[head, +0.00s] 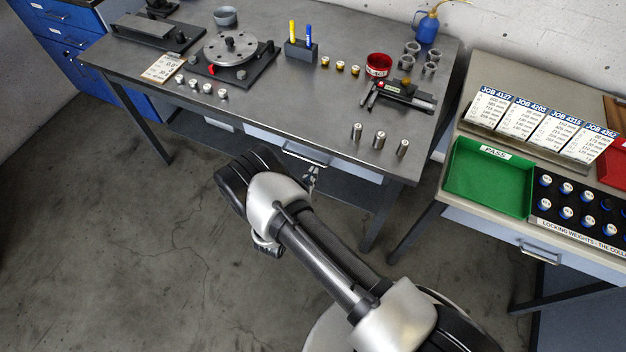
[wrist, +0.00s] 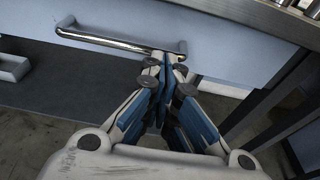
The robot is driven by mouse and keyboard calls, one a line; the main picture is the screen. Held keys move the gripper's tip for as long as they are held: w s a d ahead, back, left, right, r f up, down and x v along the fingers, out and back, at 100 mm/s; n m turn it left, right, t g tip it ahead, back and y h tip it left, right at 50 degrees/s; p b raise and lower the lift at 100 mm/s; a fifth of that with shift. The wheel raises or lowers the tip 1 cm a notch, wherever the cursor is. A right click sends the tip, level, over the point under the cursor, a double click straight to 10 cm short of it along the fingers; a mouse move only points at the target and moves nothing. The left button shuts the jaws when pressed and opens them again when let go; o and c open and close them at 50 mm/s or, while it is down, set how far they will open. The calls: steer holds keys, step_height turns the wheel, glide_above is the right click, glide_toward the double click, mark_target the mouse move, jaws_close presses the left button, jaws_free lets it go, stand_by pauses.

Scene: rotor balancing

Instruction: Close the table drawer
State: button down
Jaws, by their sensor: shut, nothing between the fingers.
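The table drawer has a pale blue-grey front (head: 345,167) under the front edge of the grey workbench, with a metal bar handle (head: 306,154). In the wrist view the drawer front (wrist: 225,45) fills the upper part, and the chrome handle (wrist: 115,40) runs across it. My gripper (wrist: 166,60) is shut and empty, its fingertips at the right end of the handle, close to the drawer front. I cannot tell whether they touch. In the head view my gripper (head: 313,172) is partly hidden behind my wrist. No clear gap shows behind the drawer front.
The workbench (head: 290,95) carries a rotor fixture (head: 232,48), a pen holder (head: 301,50), a red cup (head: 378,65) and several metal weights. A second table at right holds a green tray (head: 490,180) and its own drawer handle (head: 543,251). The floor at left is clear.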

steer(key=p+v, duration=0.2)
steer(key=v, duration=0.9)
steer(key=shift+s, duration=0.4)
steer(key=w+d+r+m+g+h, duration=0.2)
steer(key=d+r+m+h, duration=0.15)
steer(key=r, duration=0.35)
steer(key=w+d+r+m+g+h, duration=0.25)
steer(key=d+r+m, duration=0.2)
steer(key=r, duration=0.35)
steer(key=s+d+r+m+g, duration=0.4)
steer(key=d+r+m+g, duration=0.4)
steer(key=d+r, duration=0.4)
steer(key=s+d+r+m+t+y, duration=0.2)
steer(key=s+d+r+m+y, duration=0.1)
steer(key=s+r+m+y, duration=0.8)
steer(key=shift+s+r+m, duration=2.05)
steer(key=shift+s+m, duration=0.45)
steer(key=shift+s, duration=1.2)
steer(key=shift+t, duration=0.25)
